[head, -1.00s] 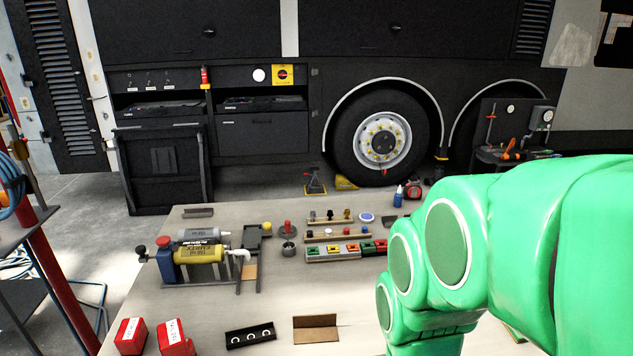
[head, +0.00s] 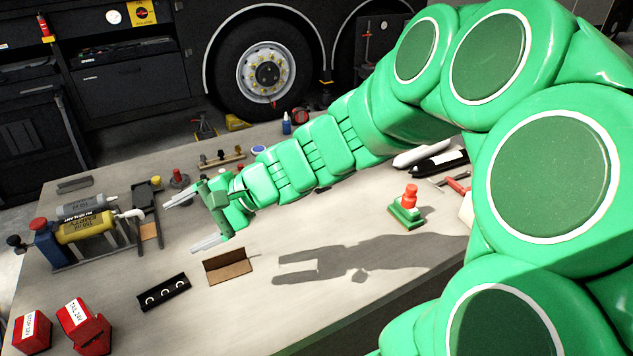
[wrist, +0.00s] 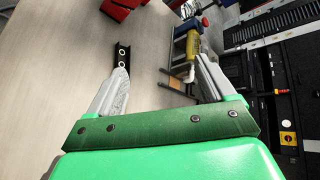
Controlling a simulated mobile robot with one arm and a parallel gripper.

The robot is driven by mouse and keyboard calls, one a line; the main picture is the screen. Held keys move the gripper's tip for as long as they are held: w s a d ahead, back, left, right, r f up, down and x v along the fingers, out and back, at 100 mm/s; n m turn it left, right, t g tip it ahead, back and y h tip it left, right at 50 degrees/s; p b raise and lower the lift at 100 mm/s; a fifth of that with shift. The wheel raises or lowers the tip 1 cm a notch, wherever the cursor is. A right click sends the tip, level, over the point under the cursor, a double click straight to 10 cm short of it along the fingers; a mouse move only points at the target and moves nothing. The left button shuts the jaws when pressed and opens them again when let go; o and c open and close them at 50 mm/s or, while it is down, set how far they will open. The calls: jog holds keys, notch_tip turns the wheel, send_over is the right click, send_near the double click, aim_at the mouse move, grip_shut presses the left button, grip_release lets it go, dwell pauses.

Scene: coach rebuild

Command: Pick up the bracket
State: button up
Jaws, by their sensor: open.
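Two pieces on the table could be the bracket, and I cannot tell which. One is a black channel-like piece with pale rings (head: 163,292). The other is a brown L-shaped angle piece (head: 229,267) just right of it. My gripper (head: 193,222) is open and empty above the table, behind both pieces in the head view. In the wrist view my gripper (wrist: 161,72) has its fingers spread wide. The black piece (wrist: 122,56) shows there just beyond the left fingertip. The brown piece does not show in the wrist view.
A sealant gun (head: 88,228) on a stand is left of my gripper. Red boxes (head: 84,325) sit at the table's front left. A green block with a red knob (head: 407,208) and black and white tubes (head: 438,164) are on the right. The front middle of the table (head: 215,315) is bare.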

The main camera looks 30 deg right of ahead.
jog(key=w+d+f+m+t+h, duration=0.3)
jog(key=w+d+m+t, duration=0.6)
jog(key=w+d+m, duration=0.7)
jog(key=d+f+m+h, duration=0.2)
jog(key=d+f+m, duration=0.1)
jog(key=d, duration=0.4)
jog(key=d+f+m+h, duration=0.2)
jog(key=d+f+m, duration=0.1)
jog(key=d+f, duration=0.2)
jog(key=s+d+f+m+h, duration=0.1)
jog(key=d+f, duration=0.4)
jog(key=d, duration=0.5)
jog(key=shift+m+h, duration=0.9)
jog(key=shift+h, duration=0.2)
jog(key=shift+x, duration=3.85)
jog(key=shift+r, duration=0.15)
jog(key=c, duration=1.1)
jog(key=shift+r, duration=0.1)
